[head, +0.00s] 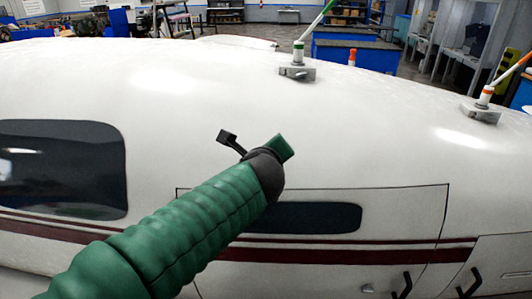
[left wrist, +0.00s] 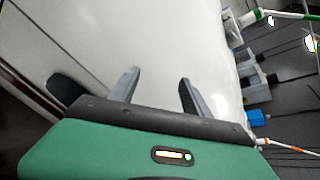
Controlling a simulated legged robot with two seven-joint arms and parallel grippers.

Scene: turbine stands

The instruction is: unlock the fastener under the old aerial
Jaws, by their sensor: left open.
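Two aerials stand on the white fuselage. The green-and-white aerial (head: 299,53) leans right on a grey metal mount (head: 297,72). The orange-and-white aerial (head: 486,95) stands farther right on a similar mount (head: 480,114). I cannot tell which is the old one, and the fasteners are too small to make out. My left gripper (head: 283,150) is over the fuselage side, below and apart from the green aerial's mount. In the left wrist view, my left gripper (left wrist: 157,82) is open and empty, its fingers pointing over bare white skin. The green aerial (left wrist: 252,17) shows at upper right there. My right gripper is out of view.
The curved fuselage (head: 400,150) fills most of the head view, with a dark window (head: 62,168) at left and a door panel with a smaller window (head: 310,217) below my arm. Blue workbenches (head: 350,52) stand behind.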

